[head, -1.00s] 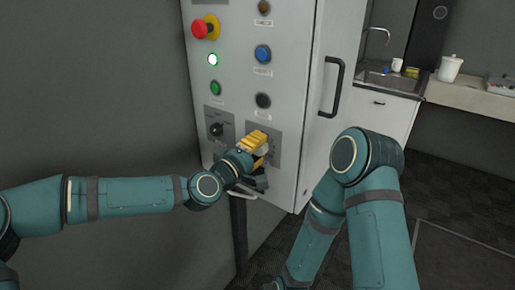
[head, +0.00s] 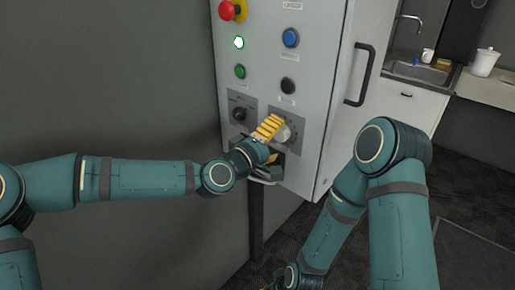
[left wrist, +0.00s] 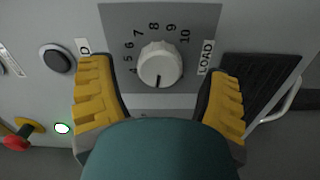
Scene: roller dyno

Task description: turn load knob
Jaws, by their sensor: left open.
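The load knob (left wrist: 160,64) is round and white, on a grey plate with a printed number scale and the label LOAD. A dark pointer line on it points to the bottom of the left wrist view. In the head view the knob (head: 283,133) is partly hidden behind yellow fingers. My left gripper (head: 271,128) is open in front of the plate. In the left wrist view its fingers (left wrist: 158,71) stand on either side of the knob, with a visible gap on each side. My right arm (head: 385,190) hangs low; its gripper is not visible.
The grey cabinet (head: 315,100) carries a red emergency button (head: 227,10), a lit lamp (head: 239,42), several round buttons and a black rotary switch (head: 239,113) left of the load knob. A black door handle (head: 361,75) juts out at the right. A sink (head: 420,72) stands behind.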

